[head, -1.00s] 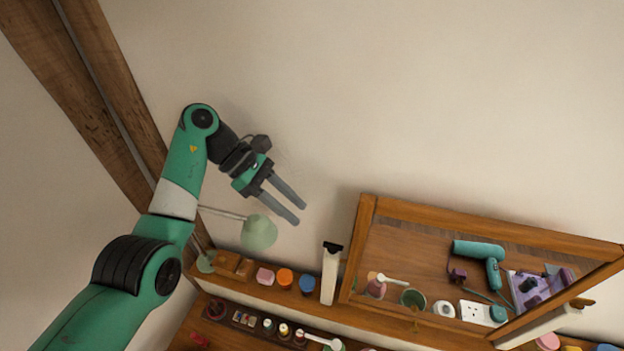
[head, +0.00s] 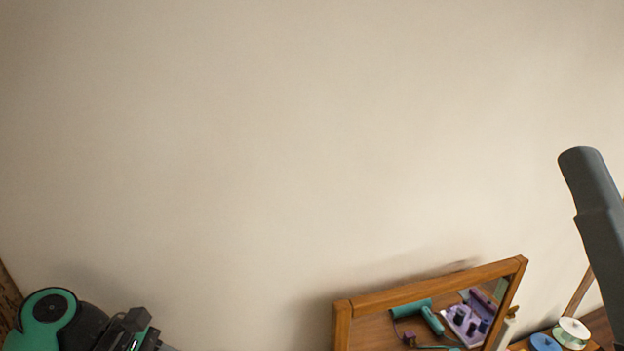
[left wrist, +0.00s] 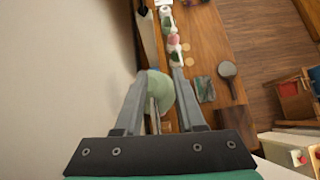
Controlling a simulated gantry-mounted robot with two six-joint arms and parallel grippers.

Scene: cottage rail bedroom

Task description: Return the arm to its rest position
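My left arm shows at the lower left of the head view, a green and black joint. Its gripper's fingers are cut off there by the bottom edge. In the left wrist view the two grey fingers of my left gripper (left wrist: 166,72) stand apart with a clear gap and nothing held. A pale green lamp shade (left wrist: 161,92) shows beyond them, partly hidden by the fingers. A dark grey rounded piece, seemingly a finger of my right gripper (head: 592,200), enters at the right edge of the head view. Its opening cannot be made out.
A wood-framed mirror (head: 430,291) stands at the bottom right, reflecting a teal hair dryer. A white and green round item (head: 571,331) and a blue one (head: 544,343) lie beside it. The left wrist view shows a wooden tabletop (left wrist: 207,45) with a dark round-headed item (left wrist: 227,69). The wall is bare.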

